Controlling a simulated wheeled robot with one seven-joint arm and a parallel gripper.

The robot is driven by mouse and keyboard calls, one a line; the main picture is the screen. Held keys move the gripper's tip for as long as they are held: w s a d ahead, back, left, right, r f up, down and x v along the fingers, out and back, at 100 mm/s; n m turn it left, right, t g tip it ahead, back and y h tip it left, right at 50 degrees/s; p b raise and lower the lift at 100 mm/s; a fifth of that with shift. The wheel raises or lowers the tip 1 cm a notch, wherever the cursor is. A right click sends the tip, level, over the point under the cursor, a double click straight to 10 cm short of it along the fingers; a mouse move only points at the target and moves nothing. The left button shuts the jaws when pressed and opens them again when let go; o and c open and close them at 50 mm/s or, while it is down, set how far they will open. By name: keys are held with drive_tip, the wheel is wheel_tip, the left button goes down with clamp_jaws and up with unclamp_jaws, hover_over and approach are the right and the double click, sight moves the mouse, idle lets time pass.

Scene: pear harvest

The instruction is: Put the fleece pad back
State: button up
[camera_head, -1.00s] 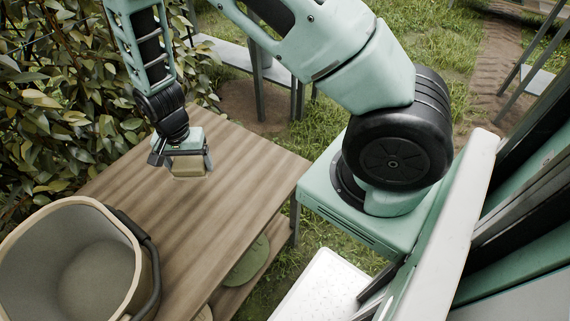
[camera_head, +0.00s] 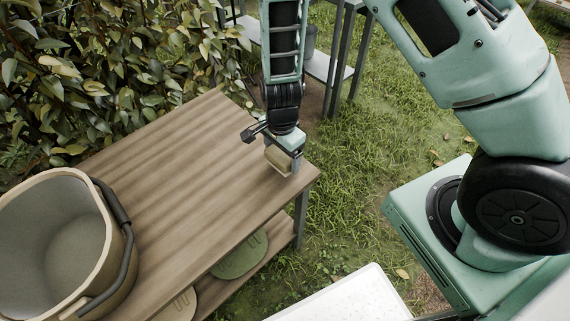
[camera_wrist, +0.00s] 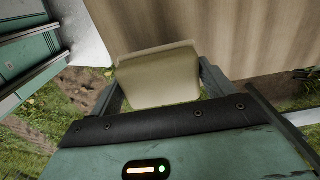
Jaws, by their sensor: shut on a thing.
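My gripper (camera_head: 284,160) is shut on the fleece pad (camera_head: 277,158), a small beige block, above the right end of the wooden table (camera_head: 185,165). In the wrist view the fleece pad (camera_wrist: 158,76) sits between the two fingers, with the table top (camera_wrist: 240,50) beyond it. The pad's lower edge is close to the table top in the head view; I cannot tell whether it touches.
A beige bucket (camera_head: 112,262) with a dark handle stands at the table's left front. A green round piece (camera_head: 240,258) and a tan one (camera_head: 178,305) lie on the lower shelf. A white tray top (camera_head: 345,300) is at the bottom. The table's middle is clear.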

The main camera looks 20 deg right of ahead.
drive_tip(key=shift+a+f, duration=0.1)
drive_tip(key=shift+f, duration=2)
drive_tip(key=shift+f+b, duration=0.2)
drive_tip(key=shift+b, duration=0.15)
drive_tip(key=o, duration=0.9)
drive_tip(key=shift+r, duration=0.15)
